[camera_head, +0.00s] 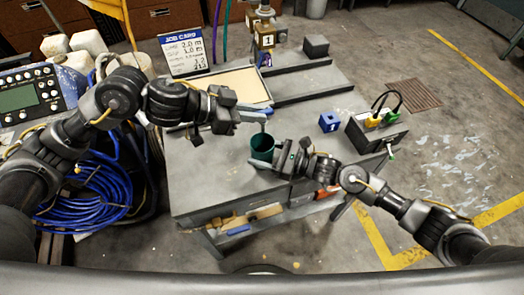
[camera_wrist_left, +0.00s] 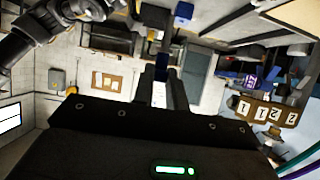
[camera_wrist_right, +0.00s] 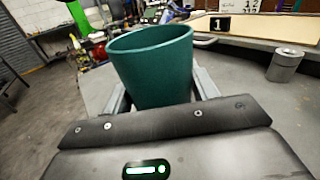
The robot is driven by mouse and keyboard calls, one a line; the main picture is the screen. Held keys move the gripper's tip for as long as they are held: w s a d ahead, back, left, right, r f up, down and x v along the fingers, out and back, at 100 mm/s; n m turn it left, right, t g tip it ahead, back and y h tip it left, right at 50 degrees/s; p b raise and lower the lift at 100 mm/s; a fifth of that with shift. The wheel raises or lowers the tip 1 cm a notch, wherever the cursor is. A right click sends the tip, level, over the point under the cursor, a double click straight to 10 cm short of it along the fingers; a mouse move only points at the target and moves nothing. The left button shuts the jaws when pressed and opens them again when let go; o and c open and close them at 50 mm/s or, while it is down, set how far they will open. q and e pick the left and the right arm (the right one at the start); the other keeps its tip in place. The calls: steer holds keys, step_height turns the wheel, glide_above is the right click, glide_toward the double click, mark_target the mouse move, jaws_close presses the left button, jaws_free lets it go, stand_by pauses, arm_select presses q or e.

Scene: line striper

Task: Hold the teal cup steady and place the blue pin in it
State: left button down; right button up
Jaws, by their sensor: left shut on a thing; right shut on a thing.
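The teal cup (camera_head: 262,147) stands upright near the middle of the grey table. My right gripper (camera_head: 277,164) is shut on it from the right. In the right wrist view the cup (camera_wrist_right: 153,68) fills the space between the fingers, and its inside is hidden. My left gripper (camera_head: 257,115) is above the cup, pointing right. In the left wrist view it is shut on the blue pin (camera_wrist_left: 161,68), a dark blue piece between the fingertips. In the head view the pin is hard to make out, close above the cup's mouth.
A blue block (camera_head: 329,123) marked 1 and a grey box (camera_head: 377,131) with yellow and green plugs stand right of the cup. A shallow tray (camera_head: 236,88) and a job card (camera_head: 187,51) are behind. The table's front left is clear.

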arm_select(q)
step_height(320, 180, down, 7)
steer(key=shift+r, duration=0.15)
stand_by(0.7)
steer(key=c, duration=1.3)
jaws_free()
steer(key=shift+c, duration=0.2)
steer(key=v, duration=1.2)
arm_select(e)
steer(key=o, duration=1.1)
